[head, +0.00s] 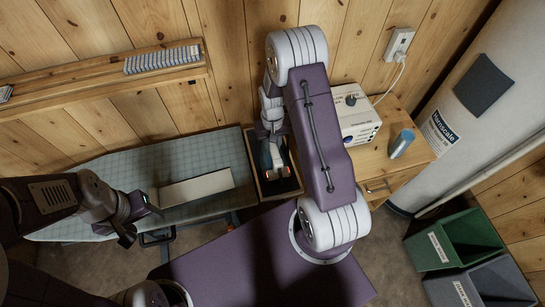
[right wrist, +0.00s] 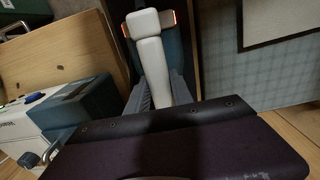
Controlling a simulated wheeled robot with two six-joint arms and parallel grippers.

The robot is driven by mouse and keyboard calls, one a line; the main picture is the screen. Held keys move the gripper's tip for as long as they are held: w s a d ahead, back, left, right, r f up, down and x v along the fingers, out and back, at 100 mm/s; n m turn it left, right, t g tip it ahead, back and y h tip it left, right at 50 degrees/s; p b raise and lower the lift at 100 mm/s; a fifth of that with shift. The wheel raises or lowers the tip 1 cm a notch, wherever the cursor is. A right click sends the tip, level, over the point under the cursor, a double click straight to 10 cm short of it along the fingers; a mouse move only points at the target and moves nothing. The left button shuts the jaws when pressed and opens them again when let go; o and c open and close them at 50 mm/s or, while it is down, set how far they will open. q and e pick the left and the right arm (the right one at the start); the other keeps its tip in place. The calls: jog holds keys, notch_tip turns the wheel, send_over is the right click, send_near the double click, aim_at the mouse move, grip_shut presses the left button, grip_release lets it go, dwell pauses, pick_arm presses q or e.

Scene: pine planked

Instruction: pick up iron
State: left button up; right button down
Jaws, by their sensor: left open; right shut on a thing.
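The iron (head: 278,158) is in a narrow dark-lined wooden tray (head: 252,168) at the centre of the head view. In the right wrist view the iron (right wrist: 150,55) shows a pale handle, a teal body below it and orange ends. My right gripper (head: 272,140) reaches down over the tray and is shut on the iron's handle; in the right wrist view its grey ribbed fingers (right wrist: 160,88) lie on both sides of the handle. I cannot tell whether the iron touches the tray floor. My left gripper (head: 140,219) is open and empty above the ironing board.
The grid-patterned ironing board (head: 125,172) stands left with a pale panel (head: 197,188) on it. Bins (head: 455,240) stand lower right. A wall shelf (head: 75,88) is upper left.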

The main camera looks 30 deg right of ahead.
jog(key=shift+w, duration=0.1)
dwell(0.4)
jog(key=shift+r, duration=0.65)
jog(key=shift+r+b, duration=0.35)
jog(key=shift+r, duration=1.2)
jog(key=s+d+r+b, duration=0.2)
jog(key=s+d+r, duration=0.5)
jog(key=s+d, duration=0.1)
jog(key=shift+s+d, duration=0.15)
jog(key=shift+d, duration=0.05)
jog(key=shift+r, duration=0.1)
